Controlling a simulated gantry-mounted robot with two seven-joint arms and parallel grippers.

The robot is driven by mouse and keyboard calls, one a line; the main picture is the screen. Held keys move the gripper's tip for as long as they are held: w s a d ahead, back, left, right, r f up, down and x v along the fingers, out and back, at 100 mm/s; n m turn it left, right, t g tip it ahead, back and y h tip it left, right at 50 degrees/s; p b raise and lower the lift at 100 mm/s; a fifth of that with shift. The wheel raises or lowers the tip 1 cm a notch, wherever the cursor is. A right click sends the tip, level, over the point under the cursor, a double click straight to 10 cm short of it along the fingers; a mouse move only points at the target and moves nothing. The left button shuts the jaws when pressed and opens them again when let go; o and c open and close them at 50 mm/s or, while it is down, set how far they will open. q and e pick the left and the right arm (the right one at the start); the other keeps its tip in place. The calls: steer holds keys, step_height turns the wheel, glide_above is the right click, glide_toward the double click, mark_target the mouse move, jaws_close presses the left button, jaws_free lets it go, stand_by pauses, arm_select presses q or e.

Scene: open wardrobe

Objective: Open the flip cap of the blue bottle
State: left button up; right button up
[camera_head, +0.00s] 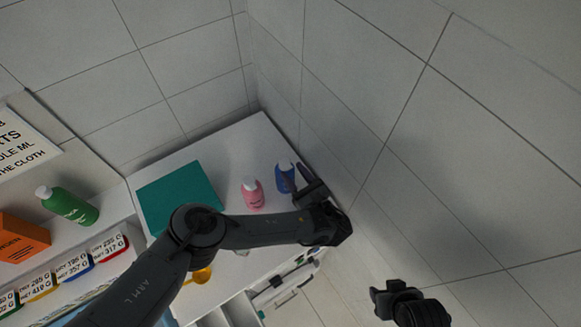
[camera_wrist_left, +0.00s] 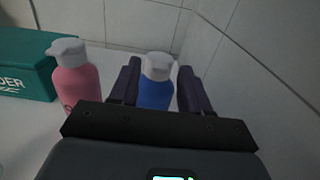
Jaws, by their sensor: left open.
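The blue bottle (camera_head: 286,178) with a white cap stands upright on the white counter near the tiled wall. In the left wrist view the blue bottle (camera_wrist_left: 155,93) shows between my left gripper's two dark fingers, its lower part hidden by the gripper body. My left gripper (camera_head: 304,181) is open, with visible gaps between its fingers and the bottle in the wrist view. The white cap (camera_wrist_left: 157,65) looks closed, but its lid detail is too small to tell. My right gripper (camera_head: 388,294) is low right in the head view, away from the bottle; its jaw gap is unclear.
A pink bottle (camera_head: 253,193) stands just left of the blue one. A teal box (camera_head: 178,196) lies further left. A green bottle (camera_head: 68,206) and an orange box (camera_head: 22,238) are on the left shelf. The tiled wall (camera_head: 330,150) is close on the right.

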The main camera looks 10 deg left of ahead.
arm_select(q)
steer(key=shift+w+a, duration=0.2)
steer(key=shift+w, duration=0.1)
jaws_close()
